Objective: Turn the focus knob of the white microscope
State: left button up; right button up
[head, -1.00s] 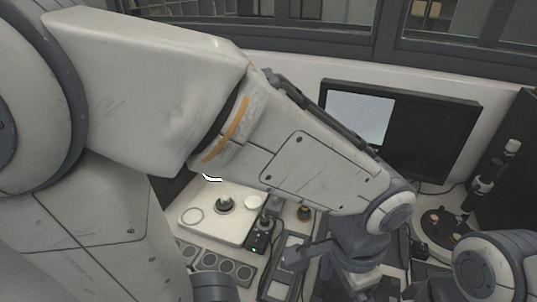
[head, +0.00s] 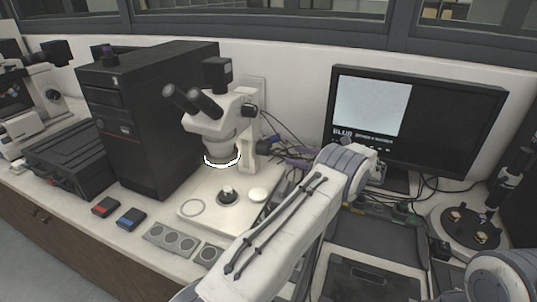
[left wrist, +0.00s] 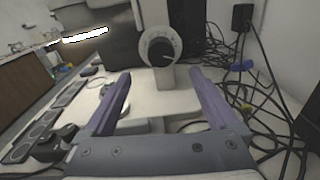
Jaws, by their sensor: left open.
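The white microscope (head: 222,118) stands on its pale base (head: 187,222) in the middle of the head view, with black eyepieces and a lit ring under its head. Its focus knob (head: 249,110) is on the right side of the microscope. In the left wrist view the knob (left wrist: 160,46) is a round dark dial with a pale rim and a light mark. My left gripper (head: 279,150) is open and empty to the right of the microscope. In the left wrist view its purple fingers (left wrist: 160,76) are spread, with the knob beyond their tips, apart from them. My right gripper is out of view.
A monitor (head: 445,125) at the right shows a pale picture and the word "BLUR". A black computer tower (head: 135,125) stands left of the microscope. Loose black cables (left wrist: 262,90) hang right of the fingers.

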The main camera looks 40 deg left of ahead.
aim_at(270, 149)
pick_arm(q)
jog(key=p+x, duration=0.2)
jog(key=x, duration=0.7)
jog(key=shift+a+p, duration=0.4)
jog(key=shift+s+a, duration=0.15)
jog(key=shift+a, duration=0.5)
